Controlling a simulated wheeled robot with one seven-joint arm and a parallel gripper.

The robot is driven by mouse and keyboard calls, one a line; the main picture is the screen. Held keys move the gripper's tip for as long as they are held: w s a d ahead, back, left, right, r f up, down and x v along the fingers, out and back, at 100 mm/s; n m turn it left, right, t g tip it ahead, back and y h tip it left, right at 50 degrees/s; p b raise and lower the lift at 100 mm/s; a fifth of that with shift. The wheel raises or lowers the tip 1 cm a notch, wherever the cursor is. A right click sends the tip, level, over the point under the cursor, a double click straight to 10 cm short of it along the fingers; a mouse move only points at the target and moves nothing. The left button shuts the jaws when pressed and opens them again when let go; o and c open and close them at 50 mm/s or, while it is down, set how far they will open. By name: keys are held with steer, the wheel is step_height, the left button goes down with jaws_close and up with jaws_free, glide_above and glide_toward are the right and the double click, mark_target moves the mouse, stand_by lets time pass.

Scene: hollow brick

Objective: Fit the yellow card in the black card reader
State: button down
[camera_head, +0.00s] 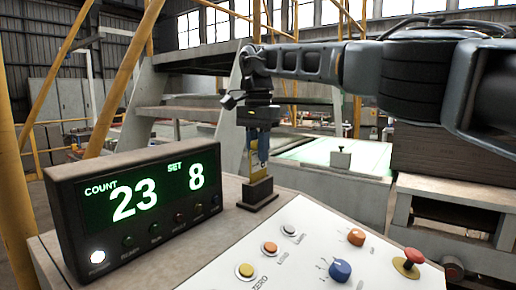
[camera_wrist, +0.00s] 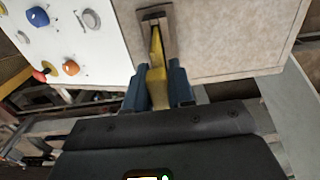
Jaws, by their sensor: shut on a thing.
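The yellow card (camera_head: 255,164) is held upright in my gripper (camera_head: 260,158), which points straight down. The black card reader (camera_head: 257,192) stands on the console top to the right of the counter display. The card's lower end is at the top of the reader. In the wrist view the yellow card (camera_wrist: 157,75) runs from between the fingers of my gripper (camera_wrist: 159,90) to the reader (camera_wrist: 155,17), and its far end meets the reader's slot. I cannot tell how deep it sits.
A black counter display (camera_head: 135,205) showing 23 and 8 stands left of the reader. A white sloped panel (camera_head: 300,260) with several knobs and buttons lies in front, with a red mushroom button (camera_head: 411,256) at its right. Bare console top (camera_wrist: 235,35) lies beside the reader.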

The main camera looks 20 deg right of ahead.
steer(key=shift+f, duration=0.85)
steer(key=c, duration=0.9)
jaws_free()
steer(key=shift+r, duration=3.9)
